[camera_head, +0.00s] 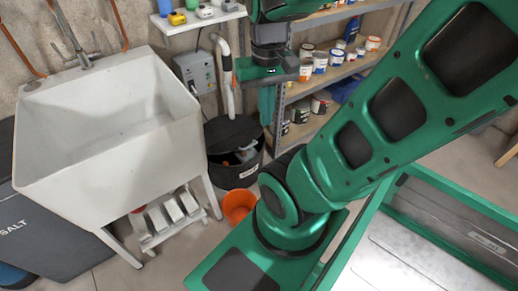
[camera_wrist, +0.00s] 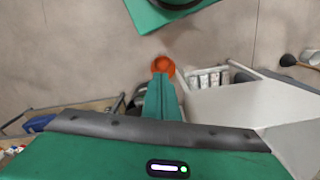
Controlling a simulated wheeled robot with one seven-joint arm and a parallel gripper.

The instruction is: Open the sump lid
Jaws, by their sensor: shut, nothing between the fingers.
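A black round sump basin (camera_head: 222,169) stands on the floor between the sink and the shelf. A white pipe runs down to it. My gripper (camera_head: 266,120) points down by the basin's right side in the head view, near the shelf. Its green fingers are together and empty. In the wrist view my gripper (camera_wrist: 162,78) hides much of the basin, and only a dark part shows beside the fingers. Whether the fingers touch the basin cannot be told.
A white sink (camera_head: 110,120) stands left of the basin, and a metal shelf (camera_head: 295,95) with paint cans stands right. An orange bucket (camera_head: 237,206) is on the floor in front; it also shows in the wrist view (camera_wrist: 163,65). A grey box (camera_head: 196,72) hangs on the wall.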

